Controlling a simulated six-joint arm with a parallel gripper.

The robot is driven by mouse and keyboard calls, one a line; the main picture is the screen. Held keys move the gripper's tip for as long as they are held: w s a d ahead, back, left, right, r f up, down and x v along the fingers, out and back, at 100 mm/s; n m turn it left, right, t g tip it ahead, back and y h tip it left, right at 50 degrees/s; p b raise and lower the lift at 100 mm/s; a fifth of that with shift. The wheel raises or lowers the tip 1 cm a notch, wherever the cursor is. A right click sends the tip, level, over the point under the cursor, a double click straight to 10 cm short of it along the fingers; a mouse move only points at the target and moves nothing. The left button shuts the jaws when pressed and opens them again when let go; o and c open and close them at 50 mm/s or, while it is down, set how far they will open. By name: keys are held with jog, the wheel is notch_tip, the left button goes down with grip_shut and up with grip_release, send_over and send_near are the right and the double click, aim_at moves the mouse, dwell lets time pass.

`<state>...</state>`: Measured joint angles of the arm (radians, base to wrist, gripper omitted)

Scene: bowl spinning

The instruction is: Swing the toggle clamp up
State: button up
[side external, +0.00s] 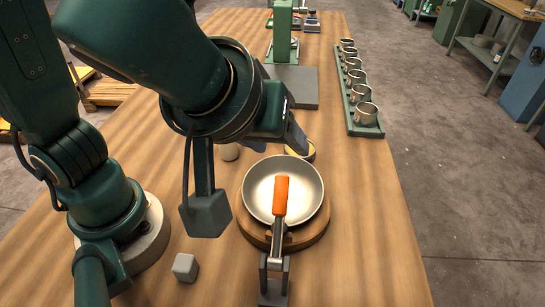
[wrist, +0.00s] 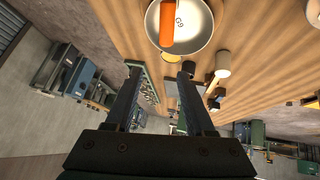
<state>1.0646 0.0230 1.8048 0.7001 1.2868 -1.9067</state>
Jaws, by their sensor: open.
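The toggle clamp's orange handle (side external: 281,196) lies over the shallow metal bowl (side external: 257,180). Its metal arm runs toward the front to a grey bracket (side external: 273,283). The bowl sits on a round wooden base (side external: 308,236). In the wrist view the orange handle (wrist: 167,24) crosses the left part of the bowl (wrist: 196,38), at the top of the picture. My gripper (wrist: 160,68) is open and empty, its two fingers apart. In the side view my gripper is largely hidden by my arm; a finger (side external: 296,138) shows behind the bowl, apart from the handle.
A round yellow-topped piece (side external: 306,151) lies just behind the bowl. A green rack (side external: 358,105) of several metal cups stands at the back right. A green post (side external: 282,35) and grey plate (side external: 298,85) are further back. A small grey block (side external: 186,267) lies front left. Table right of the bowl is clear.

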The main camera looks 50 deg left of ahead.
jog(key=w+a+r, duration=0.1)
jog(key=a+r, duration=0.5)
jog(key=a, duration=0.4)
jog(key=shift+w, duration=0.3)
jog(key=shift+a, duration=0.1)
